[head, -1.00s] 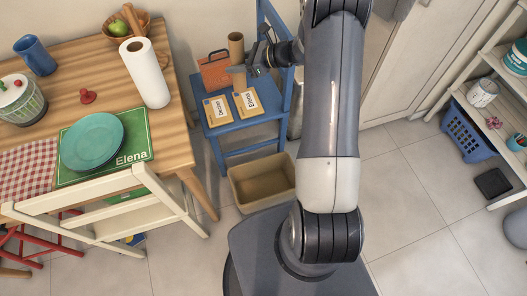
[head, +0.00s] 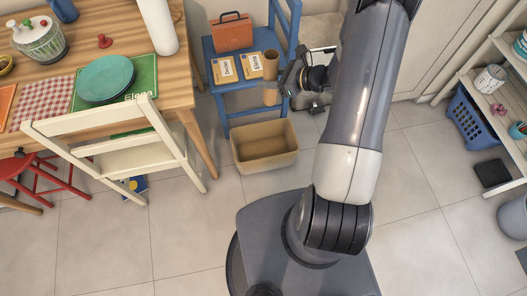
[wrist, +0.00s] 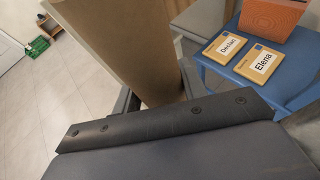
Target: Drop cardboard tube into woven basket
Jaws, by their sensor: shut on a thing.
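The cardboard tube (head: 270,66) is brown and upright, held in my gripper (head: 277,84) in front of the blue chair's seat. It fills much of the wrist view (wrist: 135,45), where it looks tilted. Its lower end shows below the gripper in the head view. The tan, open-topped basket (head: 266,163) stands on the floor below and slightly left of the gripper. It looks empty; its weave is too fine to make out. The tube is above the basket's back right side in the picture, apart from it.
The blue chair (head: 228,101) bears an orange case (head: 231,35) and two name cards, Declan (head: 224,70) and Elena (head: 250,66). A white chair (head: 130,156) and the wooden table (head: 185,95) stand left. A blue basket (head: 472,122) is on the right. Open floor lies in front.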

